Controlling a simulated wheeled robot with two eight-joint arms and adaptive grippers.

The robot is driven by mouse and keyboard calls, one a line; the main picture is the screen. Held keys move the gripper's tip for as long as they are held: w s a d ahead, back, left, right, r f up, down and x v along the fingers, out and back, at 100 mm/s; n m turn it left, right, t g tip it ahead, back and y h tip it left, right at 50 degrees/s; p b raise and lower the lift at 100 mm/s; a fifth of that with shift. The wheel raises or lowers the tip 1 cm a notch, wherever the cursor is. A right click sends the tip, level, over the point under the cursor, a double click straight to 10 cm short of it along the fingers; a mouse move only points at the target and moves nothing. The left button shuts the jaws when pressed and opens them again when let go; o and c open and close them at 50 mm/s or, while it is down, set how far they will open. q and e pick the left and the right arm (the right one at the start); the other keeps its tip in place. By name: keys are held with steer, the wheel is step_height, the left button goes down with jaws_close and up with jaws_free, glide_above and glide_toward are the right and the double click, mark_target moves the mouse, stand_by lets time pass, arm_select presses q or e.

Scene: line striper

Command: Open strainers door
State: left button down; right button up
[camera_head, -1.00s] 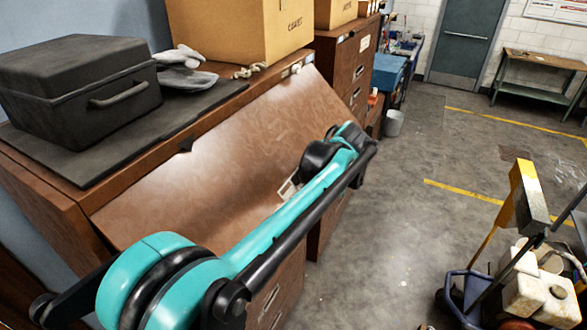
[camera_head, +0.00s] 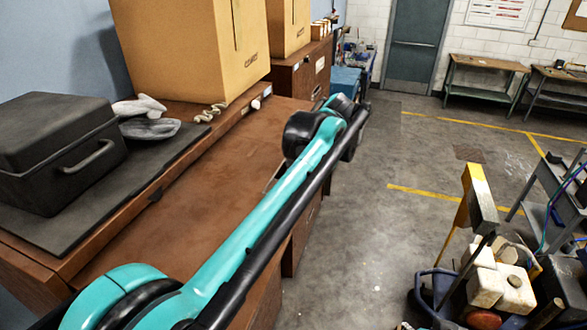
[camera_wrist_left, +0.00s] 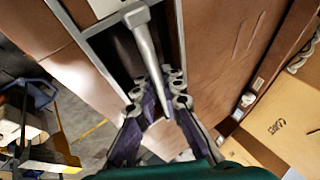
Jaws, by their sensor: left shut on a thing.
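The strainers door seems to be the wide brown panel (camera_head: 205,185) on the front cabinet; no readable label confirms this. It is swung up, nearly level with the cabinet top, and my left arm crosses over it. The panel also shows in the left wrist view (camera_wrist_left: 222,55), with a grey metal bar handle (camera_wrist_left: 148,52) in a grey frame. My left gripper (camera_wrist_left: 158,100) is shut on this handle, with its fingers on either side of the bar. In the head view the fingers are hidden at the arm's far end. My right gripper is out of view.
A black case (camera_head: 60,150), grey gloves (camera_head: 147,120) and a cardboard box (camera_head: 190,45) sit on the cabinet top. The striper machine (camera_head: 500,285) stands at lower right. Grey floor (camera_head: 345,235) is clear between it and the cabinet.

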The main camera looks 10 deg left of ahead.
arm_select(q)
steer(key=shift+r, duration=0.35)
steer(key=c, duration=2)
jaws_free()
steer(key=shift+o, duration=0.5)
steer(key=shift+d, duration=0.15)
steer(key=v, duration=1.2)
